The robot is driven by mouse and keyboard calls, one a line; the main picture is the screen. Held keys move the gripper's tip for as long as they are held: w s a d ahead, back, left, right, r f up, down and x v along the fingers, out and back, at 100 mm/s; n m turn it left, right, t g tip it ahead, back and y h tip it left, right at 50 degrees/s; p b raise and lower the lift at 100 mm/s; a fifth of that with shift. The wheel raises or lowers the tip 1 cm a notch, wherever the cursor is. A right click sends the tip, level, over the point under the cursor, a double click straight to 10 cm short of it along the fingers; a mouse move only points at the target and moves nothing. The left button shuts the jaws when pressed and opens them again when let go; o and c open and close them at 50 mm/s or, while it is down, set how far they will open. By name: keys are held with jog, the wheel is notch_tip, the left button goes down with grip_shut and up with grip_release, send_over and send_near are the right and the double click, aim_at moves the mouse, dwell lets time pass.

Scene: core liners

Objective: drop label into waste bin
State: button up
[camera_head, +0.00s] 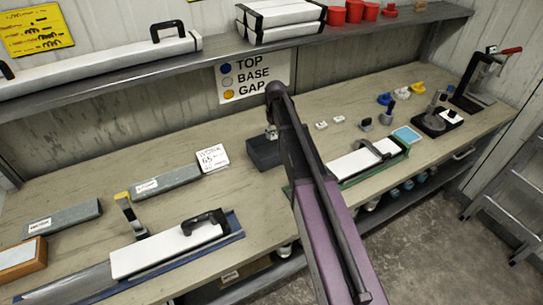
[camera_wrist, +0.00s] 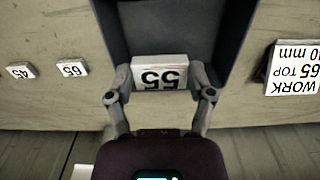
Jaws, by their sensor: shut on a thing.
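The label (camera_wrist: 160,73) is a small white block marked 55. My gripper (camera_wrist: 160,92) is shut on it, with one finger at each side, in the wrist view. The waste bin (camera_head: 266,156) is a dark grey open box on the bench, left of my arm in the head view. In the wrist view the label shows against the bin's dark inside, between its side walls (camera_wrist: 238,45). In the head view my gripper (camera_head: 271,132) is at the bin, partly hidden by my arm. The label's height over the bin floor is hard to tell.
Two more small labels, 65 (camera_wrist: 72,69) and 45 (camera_wrist: 20,71), lie on the bench beside the bin. A written work card (camera_head: 212,158) stands on its other side. A green-edged tray (camera_head: 392,160) lies to the right. A shelf (camera_head: 225,58) runs above the bench's back.

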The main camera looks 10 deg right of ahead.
jog(key=shift+f+b, duration=1.25)
jog(key=shift+f, duration=0.35)
jog(key=o, duration=1.3)
jog(key=shift+d, duration=0.1)
jog(key=shift+r, duration=0.15)
notch_tip(320, 180, up, 6)
jog(key=p, duration=0.6)
jog(key=shift+w+a, duration=0.1)
jog(key=shift+a, duration=0.1)
jog(key=shift+w+a, duration=0.15)
jog(key=shift+a, duration=0.1)
